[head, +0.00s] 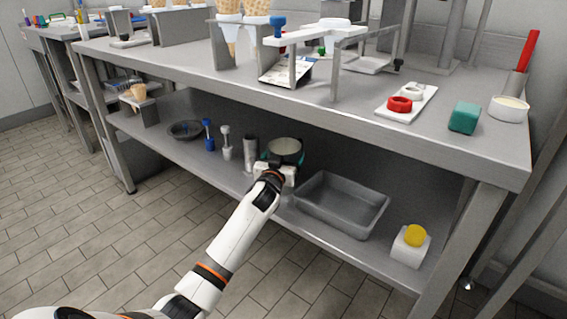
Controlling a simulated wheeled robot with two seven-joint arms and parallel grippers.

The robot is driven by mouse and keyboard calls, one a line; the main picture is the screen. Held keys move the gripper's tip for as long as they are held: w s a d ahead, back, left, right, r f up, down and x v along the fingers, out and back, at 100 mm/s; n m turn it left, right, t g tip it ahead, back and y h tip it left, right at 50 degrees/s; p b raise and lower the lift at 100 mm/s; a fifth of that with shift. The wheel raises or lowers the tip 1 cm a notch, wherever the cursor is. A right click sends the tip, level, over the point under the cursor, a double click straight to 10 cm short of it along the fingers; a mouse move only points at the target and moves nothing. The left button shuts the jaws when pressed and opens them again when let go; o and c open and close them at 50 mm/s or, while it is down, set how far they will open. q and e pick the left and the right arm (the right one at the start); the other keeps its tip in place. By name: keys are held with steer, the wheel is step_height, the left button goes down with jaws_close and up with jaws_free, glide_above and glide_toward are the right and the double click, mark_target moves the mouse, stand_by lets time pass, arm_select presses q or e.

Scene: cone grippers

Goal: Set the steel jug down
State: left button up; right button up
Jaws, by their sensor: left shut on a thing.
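The steel jug (286,146) is a round grey vessel with an open, pale top, over the lower shelf of the steel table. My left gripper (278,160) reaches in from the front and is shut on the jug. Its white body and dark wrist hide the jug's lower part. The jug looks upright. I cannot tell whether its base touches the lower shelf (180,151). My right gripper is out of view.
On the lower shelf, a steel cylinder (250,153) stands just left of the jug, near a grey-white tool (226,143), a blue tool (208,135) and a dark bowl (185,130). A grey tray (340,222) lies right. The tabletop (400,148) overhangs the shelf.

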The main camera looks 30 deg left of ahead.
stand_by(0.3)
arm_select(q)
steer(key=o, duration=1.4)
steer(key=shift+f, duration=0.15)
steer(key=shift+o, duration=0.2)
steer(key=shift+s, duration=0.1)
